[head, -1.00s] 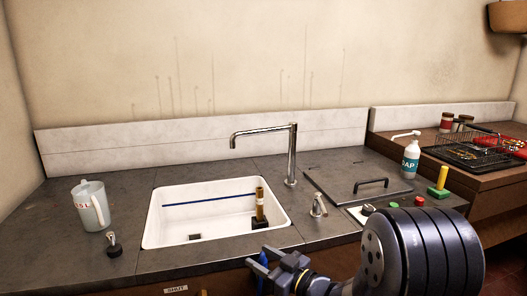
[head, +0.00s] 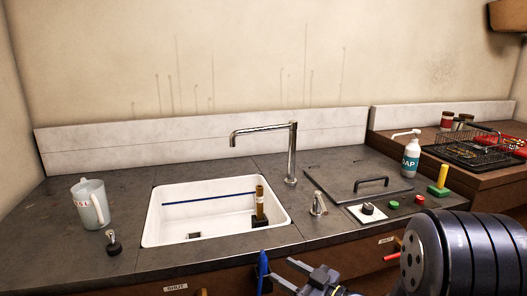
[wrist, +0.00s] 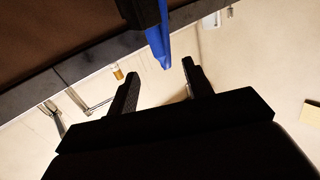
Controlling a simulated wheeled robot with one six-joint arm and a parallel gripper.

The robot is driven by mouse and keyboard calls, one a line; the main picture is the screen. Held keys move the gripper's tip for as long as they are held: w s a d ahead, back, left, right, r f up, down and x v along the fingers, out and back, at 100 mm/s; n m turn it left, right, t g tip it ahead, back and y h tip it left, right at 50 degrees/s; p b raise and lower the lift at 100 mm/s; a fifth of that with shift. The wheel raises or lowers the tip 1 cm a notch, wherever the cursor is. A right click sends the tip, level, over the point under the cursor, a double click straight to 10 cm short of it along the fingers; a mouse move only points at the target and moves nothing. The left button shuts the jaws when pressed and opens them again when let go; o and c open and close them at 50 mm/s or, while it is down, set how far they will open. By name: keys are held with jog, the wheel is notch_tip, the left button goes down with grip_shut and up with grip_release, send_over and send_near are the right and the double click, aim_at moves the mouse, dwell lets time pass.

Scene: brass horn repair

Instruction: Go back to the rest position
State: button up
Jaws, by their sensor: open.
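My gripper (head: 300,277) is at the bottom of the head view, in front of the counter's front edge and below the counter top. Its jaws are open and empty. In the wrist view my gripper (wrist: 160,88) shows two dark fingers spread apart with a gap between them. A blue object (head: 263,270) is just left of the gripper at the counter front. It also shows in the wrist view (wrist: 158,42), beyond the fingertips and not between them.
A white sink (head: 165,228) with a brass piece (head: 260,200) sits in the counter below the tap (head: 292,155). A jug (head: 90,203) stands left. A soap bottle (head: 410,160), a lid (head: 345,188) and a switch plate (head: 367,213) are right. A wire rack (head: 470,148) is far right.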

aim_at(264, 256)
jog(key=x, duration=0.7)
jog(key=shift+w+a, duration=0.2)
notch_tip(264, 256, up, 4)
jog(key=p, duration=0.4)
jog(key=shift+w+r, duration=0.1)
jog(key=shift+w, duration=0.05)
jog(key=shift+r+p, duration=0.85)
jog(key=shift+r, duration=0.1)
jog(key=shift+f, duration=0.1)
